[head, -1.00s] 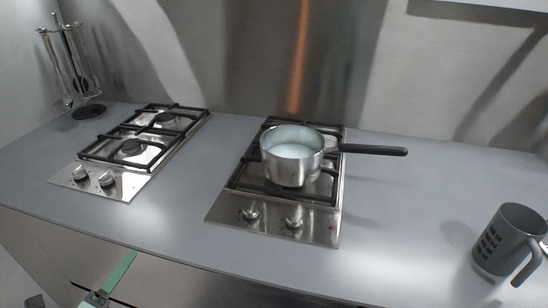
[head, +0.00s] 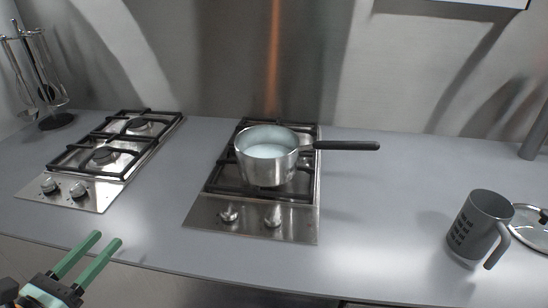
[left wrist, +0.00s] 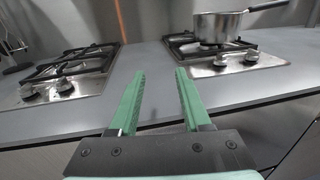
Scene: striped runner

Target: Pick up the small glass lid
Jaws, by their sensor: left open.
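The glass lid (head: 530,228) lies on the counter at the far right edge of the head view, partly cut off by the frame. It has a metal rim and a dark knob, and the grey mug stands just left of it. My left gripper (head: 98,246) is at the lower left, in front of the counter's edge, far from the lid. Its green fingers are apart and empty, as they also show in the left wrist view (left wrist: 158,85). The lid does not show in the left wrist view. My right gripper is not in view.
A steel saucepan (head: 266,160) with white contents stands on the right hob (head: 250,222), its handle pointing right. The left hob (head: 88,193) is empty. A grey mug (head: 474,226) stands at the right. A utensil stand (head: 57,122) is at the back left. The counter between saucepan and mug is clear.

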